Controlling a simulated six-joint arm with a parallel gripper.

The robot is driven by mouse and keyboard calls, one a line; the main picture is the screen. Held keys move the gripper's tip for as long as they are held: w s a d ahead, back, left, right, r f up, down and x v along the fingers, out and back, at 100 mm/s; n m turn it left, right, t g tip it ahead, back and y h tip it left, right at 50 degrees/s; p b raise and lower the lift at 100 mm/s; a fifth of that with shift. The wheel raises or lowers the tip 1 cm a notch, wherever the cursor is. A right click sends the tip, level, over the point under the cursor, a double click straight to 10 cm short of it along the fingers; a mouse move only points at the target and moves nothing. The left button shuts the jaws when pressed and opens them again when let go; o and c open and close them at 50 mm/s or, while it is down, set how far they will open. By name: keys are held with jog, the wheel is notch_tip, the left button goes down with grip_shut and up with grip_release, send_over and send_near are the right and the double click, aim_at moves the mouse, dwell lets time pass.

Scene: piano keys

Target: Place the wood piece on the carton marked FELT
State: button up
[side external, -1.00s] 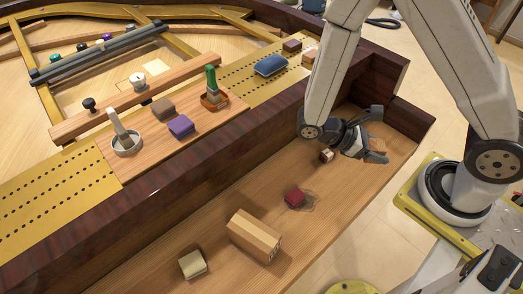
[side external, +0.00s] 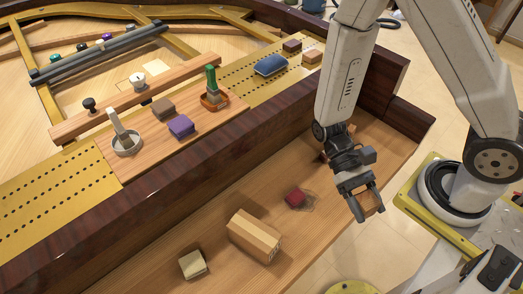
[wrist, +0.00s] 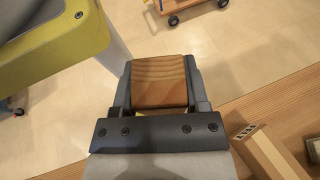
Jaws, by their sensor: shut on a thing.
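My gripper (side external: 370,213) is shut on the wood piece (wrist: 160,82), an orange-brown block with visible grain, held between the two fingers. The carton (wrist: 268,157) also shows at the lower right in the wrist view.
A pale block (side external: 192,264) lies left of the carton. A dark wooden rail (side external: 215,143) rises behind the shelf. A yellow-edged stand (side external: 408,200) is at the right.

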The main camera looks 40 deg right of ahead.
jog(key=w+a+m+t+y, duration=0.5)
jog(key=a+m+t+y, duration=0.2)
jog(key=m, duration=0.3)
jog(key=shift+w+a+f+t+y, duration=0.2)
jog(key=shift+a+f+t+y, duration=0.2)
jog(key=shift+y, duration=0.2)
jog(key=shift+w, duration=0.1)
send_over(253, 233)
jog(key=s, duration=0.1)
jog(key=f, duration=0.8)
jog(key=shift+d+f, duration=0.2)
jog(key=shift+d, duration=0.15)
jog(key=shift+w+a+f, duration=0.25)
jog(key=shift+w+f, duration=0.1)
jog(key=shift+f, duration=0.15)
jog(key=shift+w+a+f, duration=0.15)
jog(key=shift+w+f, duration=0.1)
jog(key=shift+f, duration=1.55)
